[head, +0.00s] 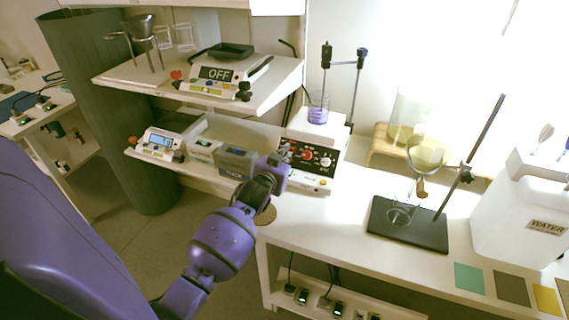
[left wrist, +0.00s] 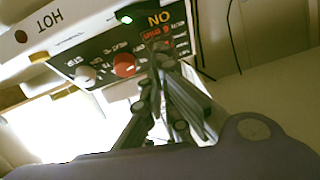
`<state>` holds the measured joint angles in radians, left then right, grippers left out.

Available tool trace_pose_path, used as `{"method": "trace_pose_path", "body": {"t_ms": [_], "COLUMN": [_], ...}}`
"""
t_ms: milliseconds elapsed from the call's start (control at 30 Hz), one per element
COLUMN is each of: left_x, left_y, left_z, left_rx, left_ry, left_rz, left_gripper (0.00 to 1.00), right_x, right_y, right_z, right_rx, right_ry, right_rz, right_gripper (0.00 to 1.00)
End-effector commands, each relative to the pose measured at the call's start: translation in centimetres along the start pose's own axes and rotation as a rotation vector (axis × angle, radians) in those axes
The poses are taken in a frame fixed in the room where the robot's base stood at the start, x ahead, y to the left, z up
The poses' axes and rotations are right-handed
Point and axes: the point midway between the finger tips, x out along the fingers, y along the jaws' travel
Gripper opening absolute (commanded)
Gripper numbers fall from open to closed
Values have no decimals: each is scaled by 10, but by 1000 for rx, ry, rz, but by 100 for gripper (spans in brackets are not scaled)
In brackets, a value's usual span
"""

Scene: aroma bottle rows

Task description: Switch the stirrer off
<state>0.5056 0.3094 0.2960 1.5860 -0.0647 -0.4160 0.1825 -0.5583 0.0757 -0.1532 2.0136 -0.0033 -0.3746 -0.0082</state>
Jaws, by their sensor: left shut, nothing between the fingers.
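The stirrer (head: 318,158) is a white unit with a black front panel on the counter, with a beaker of purple liquid (head: 318,112) on top. In the left wrist view its panel (left wrist: 105,52) appears upside down, with an orange ON sign, a red lit readout, a green light (left wrist: 124,18), a red knob (left wrist: 124,65) and a white knob (left wrist: 86,76). My left gripper (head: 284,155) is shut and empty at the panel's left side. Its fingertips (left wrist: 164,58) are close to the panel by the lit readout; contact cannot be told. My right gripper is not in view.
A shelf device reading OFF (head: 218,73) stands at upper left, with another device (head: 160,143) below. A stand with a round flask (head: 426,152) and a white water container (head: 522,215) stand to the right.

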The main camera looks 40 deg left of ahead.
Motion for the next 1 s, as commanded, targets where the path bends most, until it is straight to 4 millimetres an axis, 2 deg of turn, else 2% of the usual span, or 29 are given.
{"method": "trace_pose_path", "body": {"t_ms": [33,200,600,767,1000], "left_x": [1,4,5,6,6], "left_y": [0,0,0,-7,-4], "left_z": [10,21,23,30,29], "left_rx": [-1,-1,-4,-97,-91], "left_ry": [-5,-1,0,-2,-1], "left_rz": [0,0,1,24,23], "left_gripper": [0,0,0,0,0], "right_x": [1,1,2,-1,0], "right_y": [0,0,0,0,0], "right_z": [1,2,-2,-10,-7], "right_rx": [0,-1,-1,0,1], "right_ry": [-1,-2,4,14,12], "right_rz": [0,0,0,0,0], "right_gripper": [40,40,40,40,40]}}
